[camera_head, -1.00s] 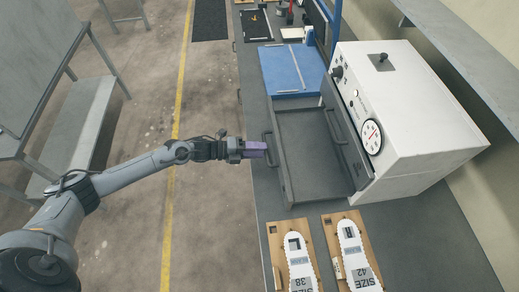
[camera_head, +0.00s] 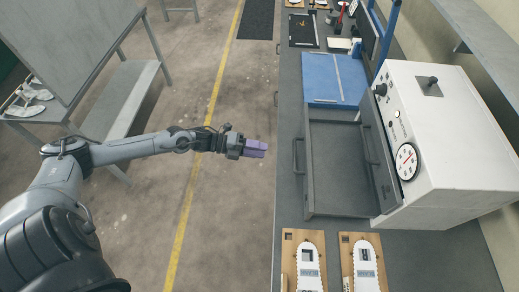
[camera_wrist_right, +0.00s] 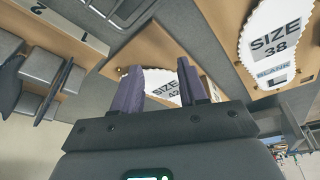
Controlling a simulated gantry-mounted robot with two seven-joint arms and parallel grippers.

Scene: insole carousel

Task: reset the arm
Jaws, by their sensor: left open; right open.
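My left gripper (camera_head: 256,148) has purple fingers and shows in the head view over the floor, left of the counter. It is open, appears empty, and stands apart from the drawer's handle (camera_head: 296,155). My right gripper (camera_wrist_right: 162,90) shows only in the right wrist view, with its two purple fingers apart. Nothing shows held between them. Beyond them are a white insole blank marked SIZE 38 (camera_wrist_right: 275,42) and another white one (camera_wrist_right: 166,88), partly hidden by the fingers. My right arm is not visible in the head view.
A grey drawer (camera_head: 335,165) stands open from the white machine (camera_head: 445,140) with a dial. A blue board (camera_head: 333,78) lies behind it. Two wooden boards with white blanks (camera_head: 310,262) (camera_head: 366,262) lie in front. Grey shelving (camera_head: 125,85) stands left; the floor between is clear.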

